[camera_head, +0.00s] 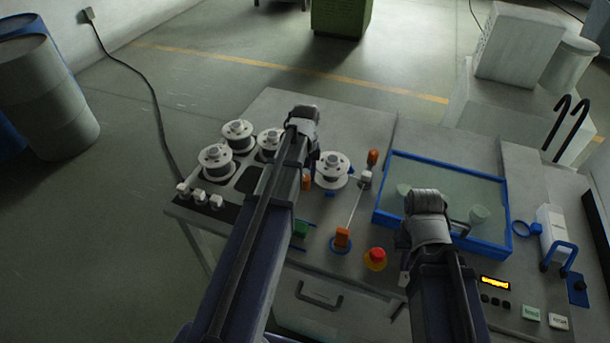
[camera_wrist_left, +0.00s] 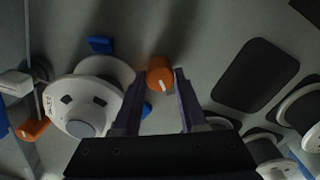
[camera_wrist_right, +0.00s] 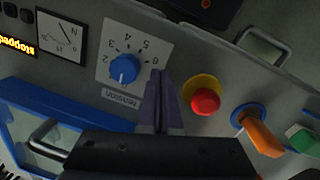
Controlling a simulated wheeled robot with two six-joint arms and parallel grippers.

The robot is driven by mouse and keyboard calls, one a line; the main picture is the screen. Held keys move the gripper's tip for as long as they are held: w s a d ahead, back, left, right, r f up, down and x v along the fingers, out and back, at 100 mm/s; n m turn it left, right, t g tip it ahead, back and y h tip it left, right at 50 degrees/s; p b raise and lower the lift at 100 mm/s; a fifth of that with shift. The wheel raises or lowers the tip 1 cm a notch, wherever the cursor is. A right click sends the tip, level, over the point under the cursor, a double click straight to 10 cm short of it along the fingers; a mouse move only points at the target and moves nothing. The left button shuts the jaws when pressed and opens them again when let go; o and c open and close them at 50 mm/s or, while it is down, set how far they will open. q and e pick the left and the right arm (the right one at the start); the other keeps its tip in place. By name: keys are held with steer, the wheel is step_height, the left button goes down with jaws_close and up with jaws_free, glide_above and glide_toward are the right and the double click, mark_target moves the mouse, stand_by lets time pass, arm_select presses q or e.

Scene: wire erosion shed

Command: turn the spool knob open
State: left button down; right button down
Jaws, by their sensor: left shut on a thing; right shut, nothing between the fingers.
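The spool knob (camera_wrist_left: 160,73) is a small orange round knob with a white pointer line, on the grey machine top beside a white spool (camera_wrist_left: 85,103). In the left wrist view the line points toward the bottom of the picture, slightly right. My left gripper (camera_wrist_left: 160,84) is shut on the knob, one finger on each side. In the head view the knob (camera_head: 306,183) shows as a bit of orange below my left wrist, beside the same spool (camera_head: 333,170). My right gripper (camera_wrist_right: 163,78) is shut and empty, above the panel between the blue tension dial (camera_wrist_right: 124,68) and the red button (camera_wrist_right: 205,101).
Several white spools (camera_head: 216,160) stand left of my left arm. An orange lever (camera_head: 342,237) on a blue ring and a red stop button (camera_head: 376,258) lie between the arms. A blue-framed tank (camera_head: 383,196) is behind my right gripper. An amber display (camera_head: 495,283) is at the right.

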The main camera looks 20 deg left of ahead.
stand_by(0.3)
arm_select(q)
steer(key=shift+c, duration=2.2)
jaws_free()
